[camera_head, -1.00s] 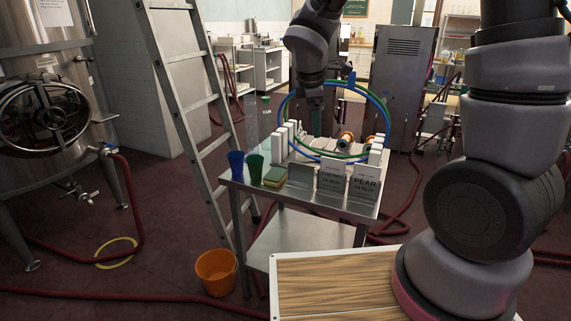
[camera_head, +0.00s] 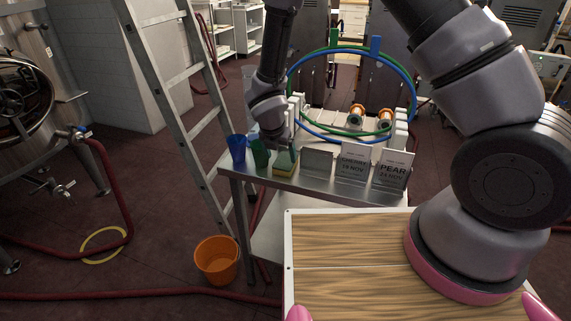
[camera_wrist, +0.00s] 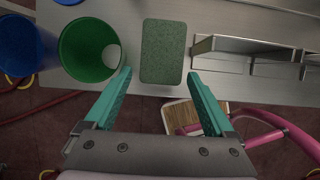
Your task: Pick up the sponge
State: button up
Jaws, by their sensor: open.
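My gripper (camera_wrist: 160,80) is open and empty, with one teal finger on each side of the sponge's near end. In the head view my gripper (camera_head: 282,155) is above the sponge and hides part of it. I cannot tell the exact height of the fingertips over it.
A green cup (camera_wrist: 90,50) stands close left of the sponge, near the left finger. A blue cup (camera_wrist: 18,50) stands beyond it. A metal holder (camera_wrist: 245,46) is to the right. Dated cards, including the PEAR card (camera_head: 392,170), stand further right. A ladder (camera_head: 185,110) leans left of the table.

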aim_at(283, 164)
jog(key=x, duration=0.5)
jog(key=shift+d+f, duration=0.1)
jog(key=shift+f, duration=0.1)
jog(key=c, duration=1)
